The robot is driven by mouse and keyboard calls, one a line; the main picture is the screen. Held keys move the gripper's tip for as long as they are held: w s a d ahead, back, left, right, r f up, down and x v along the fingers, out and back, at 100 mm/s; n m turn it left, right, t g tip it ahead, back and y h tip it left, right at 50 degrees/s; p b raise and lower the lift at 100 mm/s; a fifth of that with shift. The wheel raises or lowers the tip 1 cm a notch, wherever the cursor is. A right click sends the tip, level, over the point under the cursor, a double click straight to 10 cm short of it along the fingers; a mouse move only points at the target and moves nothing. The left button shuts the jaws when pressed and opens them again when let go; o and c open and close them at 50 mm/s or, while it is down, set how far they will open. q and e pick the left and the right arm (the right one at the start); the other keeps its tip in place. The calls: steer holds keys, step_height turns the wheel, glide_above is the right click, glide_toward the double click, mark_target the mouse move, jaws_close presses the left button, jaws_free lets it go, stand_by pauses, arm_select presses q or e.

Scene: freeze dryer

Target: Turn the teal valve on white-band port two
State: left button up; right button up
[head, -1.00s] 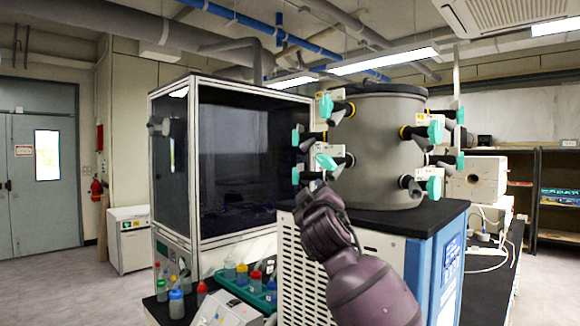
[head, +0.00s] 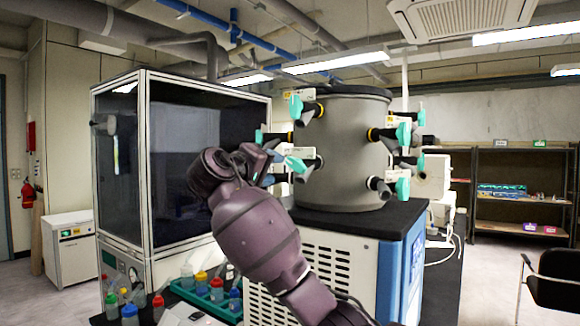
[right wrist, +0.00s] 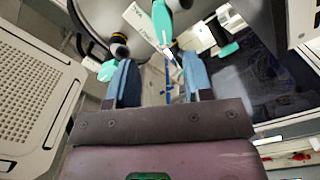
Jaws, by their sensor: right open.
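Several teal valves sit on ports around a grey drum (head: 345,150). The lower front-left teal valve (head: 297,164) is on a dark port with a pale band, beside a white tag. Which port is number two I cannot read. My right gripper (head: 268,164) is open, just left of this valve, apart or barely touching; I cannot tell. In the right wrist view, its two blue fingers (right wrist: 160,82) are spread with nothing clearly between them. A teal handle (right wrist: 162,22) with a white tag (right wrist: 146,28) lies beyond the tips, and another teal handle (right wrist: 107,70) beside the left finger. My left gripper is out of view.
A glass-fronted cabinet (head: 120,160) stands left of the drum. The drum rests on a black-topped unit (head: 350,222). A green rack (head: 213,300) with coloured-cap bottles stands low in front. Neighbouring valves, such as the upper-left one (head: 296,107), are close to my gripper.

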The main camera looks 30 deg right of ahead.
mark_target(295, 166)
steer(key=p+x, duration=0.1)
steer(key=x, duration=0.9)
steer(key=shift+w, duration=0.2)
jaws_close()
